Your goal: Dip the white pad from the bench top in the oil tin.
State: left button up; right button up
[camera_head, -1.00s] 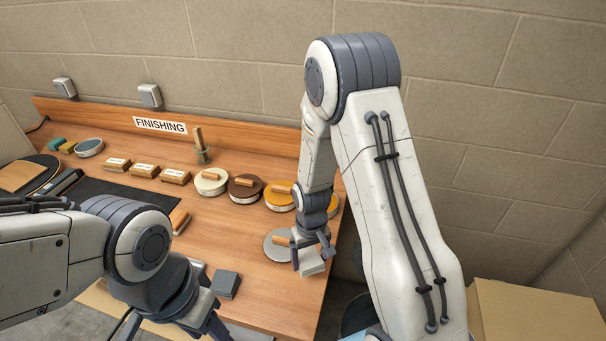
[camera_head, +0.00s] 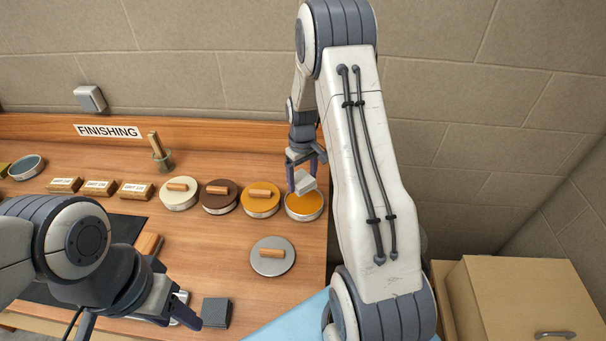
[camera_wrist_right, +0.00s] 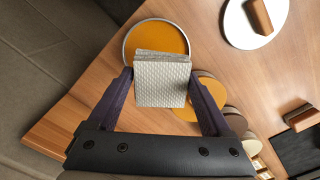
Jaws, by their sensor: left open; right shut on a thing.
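My right gripper (camera_head: 303,172) is shut on the white pad (camera_head: 305,184), a small pale block with a textured face in the right wrist view (camera_wrist_right: 162,88). The pad is held over the open oil tin (camera_head: 304,206), a round silver-rimmed tin with amber contents. In the right wrist view the tin (camera_wrist_right: 150,35) shows beyond the pad, which overlaps its near edge. The pad appears above the oil; the exact gap cannot be told. My left gripper (camera_head: 185,308) is open and empty near the front of the bench, low in the head view.
A silver lid with a wooden handle (camera_head: 272,256) lies in front of the tins. Lidded tins, amber (camera_head: 260,199), brown (camera_head: 218,196) and cream (camera_head: 179,193), stand in a row to the left. A dark grey block (camera_head: 216,312) lies near the left gripper. The wall is close behind.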

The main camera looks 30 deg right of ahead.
jog(key=shift+d+r, duration=0.1)
jog(key=shift+d, duration=0.25)
notch_tip(320, 180, down, 6)
jog(key=b, duration=0.4)
jog(key=shift+b, duration=0.4)
jog(key=shift+f+b, duration=0.75)
jog(key=shift+f, duration=0.45)
jog(key=shift+r, duration=0.15)
jog(key=shift+r+p, duration=1.25)
jog(key=shift+r, duration=0.1)
jog(key=shift+r, duration=0.15)
